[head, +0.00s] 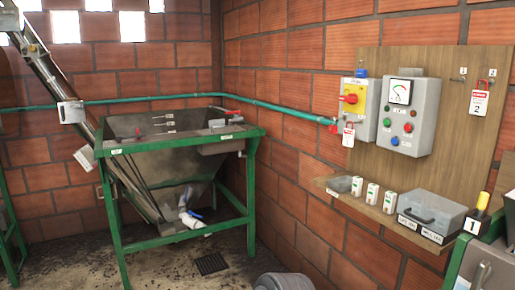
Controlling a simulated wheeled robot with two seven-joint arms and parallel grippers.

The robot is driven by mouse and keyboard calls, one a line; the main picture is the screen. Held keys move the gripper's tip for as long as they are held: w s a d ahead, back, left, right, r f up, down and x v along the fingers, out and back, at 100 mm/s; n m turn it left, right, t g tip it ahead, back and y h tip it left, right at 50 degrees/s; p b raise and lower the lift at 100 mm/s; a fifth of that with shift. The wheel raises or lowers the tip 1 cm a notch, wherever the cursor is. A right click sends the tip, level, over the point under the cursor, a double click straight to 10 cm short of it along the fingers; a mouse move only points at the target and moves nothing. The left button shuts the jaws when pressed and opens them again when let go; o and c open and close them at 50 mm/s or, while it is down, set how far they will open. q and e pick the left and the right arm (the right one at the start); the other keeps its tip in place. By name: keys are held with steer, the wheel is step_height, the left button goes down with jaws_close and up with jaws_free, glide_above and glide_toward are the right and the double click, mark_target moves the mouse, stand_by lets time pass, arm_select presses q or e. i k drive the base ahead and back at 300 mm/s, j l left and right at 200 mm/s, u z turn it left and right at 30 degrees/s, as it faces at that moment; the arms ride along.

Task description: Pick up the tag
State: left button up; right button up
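A white tag with a red header (479,103) hangs from a hook on the wooden board (450,75) at the right, by a red loop or padlock at its top. A second white tag (348,135) hangs at the lower left of the grey switch box with a yellow panel and red knob (357,98), near a red handle on the green pipe. I cannot tell which tag the task means. Neither of my grippers is in view.
A control box (407,118) with a gauge and buttons is right of the switch box. Below, a wooden shelf (345,197) holds small white boxes and a grey case (430,212). A green-framed hopper (180,155) stands left. A grey rounded object (282,282) is at the bottom edge.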

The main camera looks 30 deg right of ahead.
mark_target(349, 137)
steer(key=i, duration=1.85)
steer(key=z, duration=3.8)
